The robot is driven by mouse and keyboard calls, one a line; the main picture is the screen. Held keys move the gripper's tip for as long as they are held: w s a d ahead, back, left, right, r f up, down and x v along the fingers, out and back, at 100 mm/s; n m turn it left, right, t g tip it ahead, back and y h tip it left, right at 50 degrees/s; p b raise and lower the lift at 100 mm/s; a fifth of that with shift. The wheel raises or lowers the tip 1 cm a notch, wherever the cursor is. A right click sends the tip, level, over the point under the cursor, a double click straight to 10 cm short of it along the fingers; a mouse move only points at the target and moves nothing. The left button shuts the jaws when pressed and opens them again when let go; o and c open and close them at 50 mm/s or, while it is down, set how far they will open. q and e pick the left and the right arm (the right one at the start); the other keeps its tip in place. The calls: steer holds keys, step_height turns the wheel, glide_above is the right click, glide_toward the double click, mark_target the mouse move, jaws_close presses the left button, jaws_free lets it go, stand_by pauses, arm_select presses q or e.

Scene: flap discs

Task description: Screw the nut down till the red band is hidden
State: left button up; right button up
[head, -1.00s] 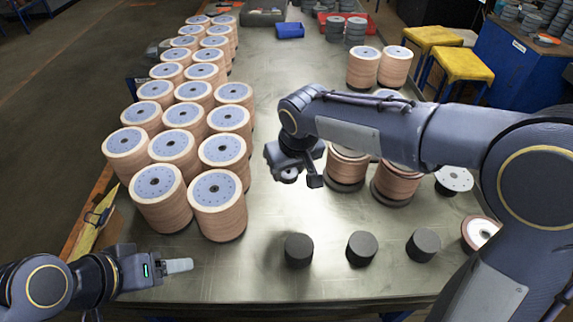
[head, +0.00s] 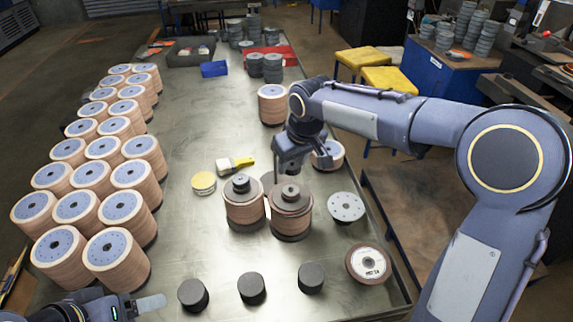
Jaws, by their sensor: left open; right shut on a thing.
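Two disc stacks stand mid-table in the head view. The left stack (head: 244,208) has a dark stepped hub on top. The right stack (head: 290,222) has a reddish-brown top disc with a small dark hub piece (head: 291,192). I cannot make out a nut or a red band on either. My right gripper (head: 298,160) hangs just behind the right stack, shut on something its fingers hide. I cannot tell whether it touches the stack. My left gripper (head: 148,303) is open at the bottom left, away from both stacks.
Many tall disc stacks (head: 117,255) fill the left side. Several black cylinders (head: 252,288) line the front. A labelled disc (head: 368,263) and a pale holed disc (head: 346,207) lie at right. The table's left middle is clear.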

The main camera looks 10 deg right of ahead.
mark_target(290, 186)
steer(key=shift+a+f+b, duration=0.1)
steer(key=shift+f+b, duration=1.75)
steer(key=shift+f, duration=0.55)
steer(key=shift+f+b, duration=0.95)
steer(key=shift+f, duration=0.3)
steer(key=o, duration=1.1)
steer(key=shift+c, duration=0.2)
